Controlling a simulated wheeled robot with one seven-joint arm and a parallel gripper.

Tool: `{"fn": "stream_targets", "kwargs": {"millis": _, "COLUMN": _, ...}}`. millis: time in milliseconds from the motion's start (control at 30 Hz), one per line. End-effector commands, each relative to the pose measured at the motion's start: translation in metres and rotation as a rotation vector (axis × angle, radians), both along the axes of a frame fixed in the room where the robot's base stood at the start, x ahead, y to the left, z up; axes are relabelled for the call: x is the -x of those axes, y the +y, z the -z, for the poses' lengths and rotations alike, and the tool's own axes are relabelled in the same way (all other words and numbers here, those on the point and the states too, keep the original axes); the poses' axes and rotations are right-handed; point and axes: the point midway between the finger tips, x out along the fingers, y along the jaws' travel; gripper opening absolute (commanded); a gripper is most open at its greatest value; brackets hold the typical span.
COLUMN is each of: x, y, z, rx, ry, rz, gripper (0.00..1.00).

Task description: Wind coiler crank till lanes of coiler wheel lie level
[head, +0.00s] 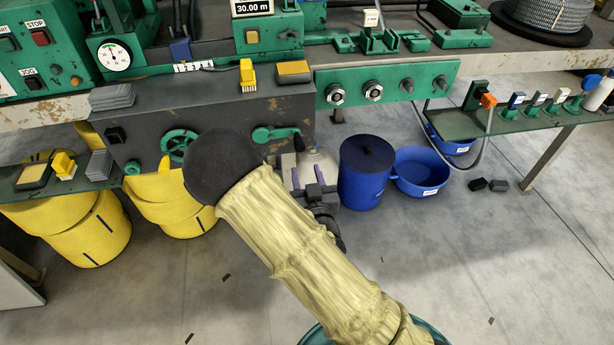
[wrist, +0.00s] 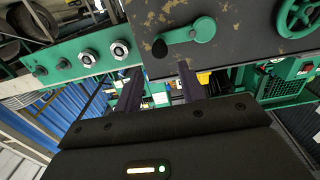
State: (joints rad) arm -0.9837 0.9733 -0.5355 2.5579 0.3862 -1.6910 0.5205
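The coiler crank (head: 275,133) is a green arm on the front of a dark, worn housing, pointing right and lying roughly level. Its dark knob (head: 298,142) is at the right end. In the wrist view the crank (wrist: 200,30) is at the top, with the black knob (wrist: 160,48) left of it. A green spoked wheel (head: 178,145) sits left of the crank, partly hidden by my arm; it also shows in the wrist view (wrist: 300,14). My gripper (head: 308,174) is below the knob, apart from it. Its dark fingers stand open and empty in the wrist view (wrist: 158,90).
A green plate with bolts (head: 385,90) extends right of the housing. A blue drum (head: 364,172) and blue basin (head: 420,172) stand on the floor at right. Yellow hose coils (head: 75,225) stand at lower left. The floor at right is mostly clear.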

Motion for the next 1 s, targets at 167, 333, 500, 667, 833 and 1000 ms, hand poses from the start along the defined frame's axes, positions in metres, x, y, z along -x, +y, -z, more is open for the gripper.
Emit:
{"fn": "stream_targets", "kwargs": {"millis": 167, "x": -0.007, "y": 0.002, "z": 0.001, "rx": -0.003, "ry": -0.002, "rz": 0.000, "gripper": 0.40}}
{"fn": "stream_targets", "kwargs": {"millis": 333, "x": -0.019, "y": 0.005, "z": 0.002, "rx": -0.003, "ry": -0.002, "rz": 0.000, "gripper": 0.40}}
{"fn": "stream_targets", "kwargs": {"millis": 500, "x": -0.033, "y": 0.008, "z": -0.001, "rx": 0.000, "ry": -0.001, "rz": 0.001, "gripper": 0.40}}
{"fn": "stream_targets", "kwargs": {"millis": 667, "x": -0.045, "y": 0.011, "z": -0.002, "rx": 0.000, "ry": -0.001, "rz": 0.000, "gripper": 0.40}}
{"fn": "stream_targets", "kwargs": {"millis": 833, "x": -0.058, "y": 0.014, "z": -0.001, "rx": 0.001, "ry": 0.000, "rz": 0.000, "gripper": 0.40}}
{"fn": "stream_targets", "kwargs": {"millis": 1000, "x": -0.071, "y": 0.017, "z": -0.001, "rx": 0.001, "ry": 0.000, "rz": 0.000, "gripper": 0.40}}
